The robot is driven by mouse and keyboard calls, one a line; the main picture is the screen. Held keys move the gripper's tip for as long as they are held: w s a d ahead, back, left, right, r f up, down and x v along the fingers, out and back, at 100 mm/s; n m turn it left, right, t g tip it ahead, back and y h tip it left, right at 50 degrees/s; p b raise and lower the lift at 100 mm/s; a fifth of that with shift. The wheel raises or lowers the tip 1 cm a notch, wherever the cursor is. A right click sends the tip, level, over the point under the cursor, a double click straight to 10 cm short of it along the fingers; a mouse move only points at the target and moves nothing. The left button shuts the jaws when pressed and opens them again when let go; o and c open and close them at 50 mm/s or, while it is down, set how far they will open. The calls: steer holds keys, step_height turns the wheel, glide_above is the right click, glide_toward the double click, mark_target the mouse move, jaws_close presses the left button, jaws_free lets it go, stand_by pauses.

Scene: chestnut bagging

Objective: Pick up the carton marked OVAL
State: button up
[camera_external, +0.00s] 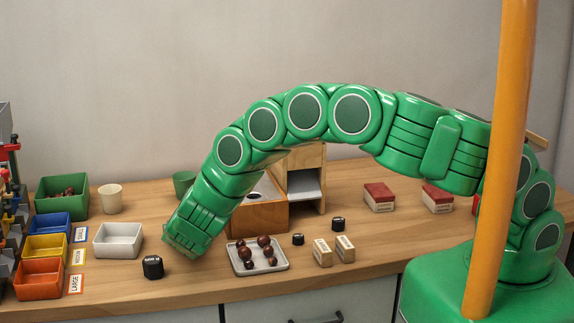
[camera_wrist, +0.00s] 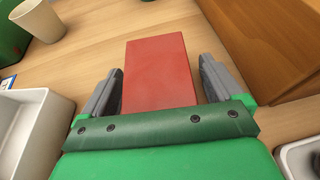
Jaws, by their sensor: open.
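In the wrist view a carton with a plain red top (camera_wrist: 156,72) lies between the two grey fingers of my gripper (camera_wrist: 160,78). The fingers are apart, one on each side, with a gap on the right; no marking shows on its top. In the external view my gripper (camera_external: 186,243) points down at the table and hides this carton. Two other red-topped cartons with pale sides stand at the right, one (camera_external: 379,198) left of the other (camera_external: 437,198). Their printing is too small to read, so I cannot tell which is marked OVAL.
A white bin (camera_external: 118,241) is left of my gripper, and a black weight (camera_external: 152,267) stands in front. A wooden box (camera_external: 258,217) and a tray of chestnuts (camera_external: 236,263) are to the right.

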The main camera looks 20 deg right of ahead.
steer(key=c, duration=1.1)
steer(key=shift+r, duration=0.15)
steer(key=shift+c, duration=0.2)
